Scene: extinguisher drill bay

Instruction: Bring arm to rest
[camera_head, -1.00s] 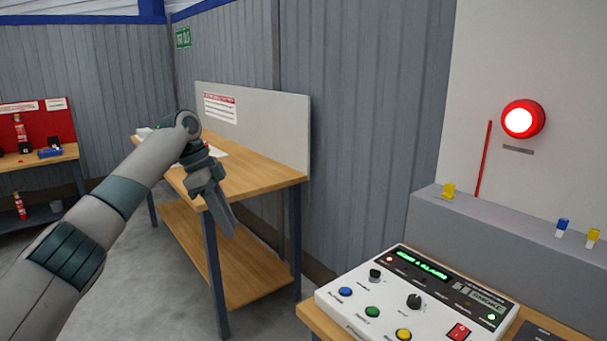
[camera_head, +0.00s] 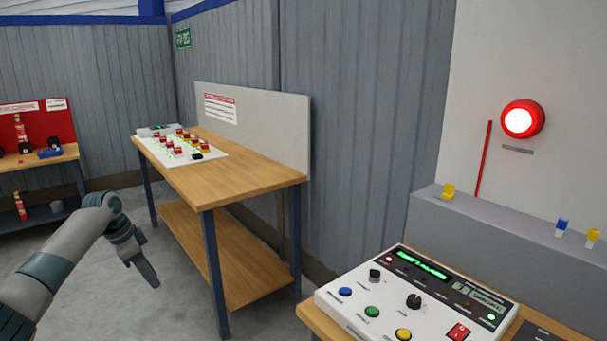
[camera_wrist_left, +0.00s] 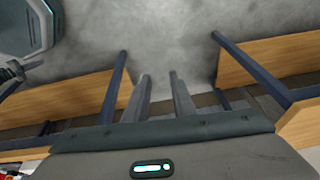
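My left arm comes in from the left in the head view, bent at the wrist. Its gripper (camera_head: 152,281) points down and to the right over the grey floor, left of a wooden workbench and apart from it. In the left wrist view its two fingers (camera_wrist_left: 160,76) stand apart with only floor showing between them, so it is open and empty. My right arm does not show in the head view.
The wooden workbench (camera_head: 250,178) carries a white board (camera_head: 212,155) with several red-capped parts. A control console (camera_head: 390,305) stands front right, below a lit red lamp (camera_head: 523,119). A red-backed bench (camera_head: 55,155) is far left. The floor (camera_head: 185,290) around the gripper is clear.

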